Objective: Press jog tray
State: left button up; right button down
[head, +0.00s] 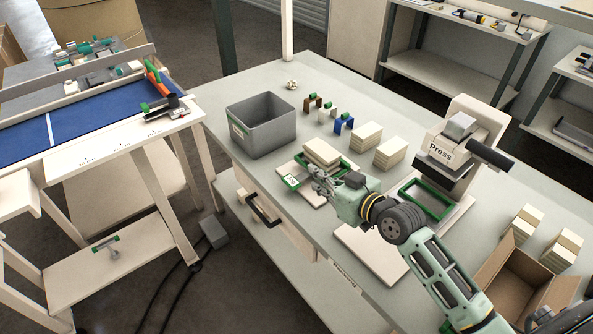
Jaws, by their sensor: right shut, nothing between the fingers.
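The jog tray (304,193) is a pale board with green edging, on the workbench near its front edge. A cream stack of sheets (322,152) sits in it. A small green-and-white panel (291,181) is at its left front corner. My right gripper (318,178) is shut and empty, over the front of the tray, with its tips close to the stack. I cannot tell whether the tips touch the tray. The gripper and arm hide the tray's right front part. The press (459,150) stands to the right with a green frame (428,198) at its base. My left gripper is out of view.
A grey bin (262,127) stands left of the tray. Coloured clips (343,124) and cream stacks (391,152) lie behind it. A pale board (366,252) lies in front of the press. An open cardboard box (520,280) is at the lower right.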

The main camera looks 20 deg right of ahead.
jog(key=shift+w+d+r, duration=0.25)
jog(key=shift+d+r, duration=0.05)
jog(key=shift+r, duration=0.2)
jog(key=p, duration=0.2)
send_over(297, 182)
notch_tip(297, 182, down, 2)
jog(key=shift+f, duration=0.2)
notch_tip(297, 182, down, 3)
jog(key=shift+r, duration=0.1)
jog(key=shift+f+b, duration=0.3)
jog(key=shift+f, duration=0.4)
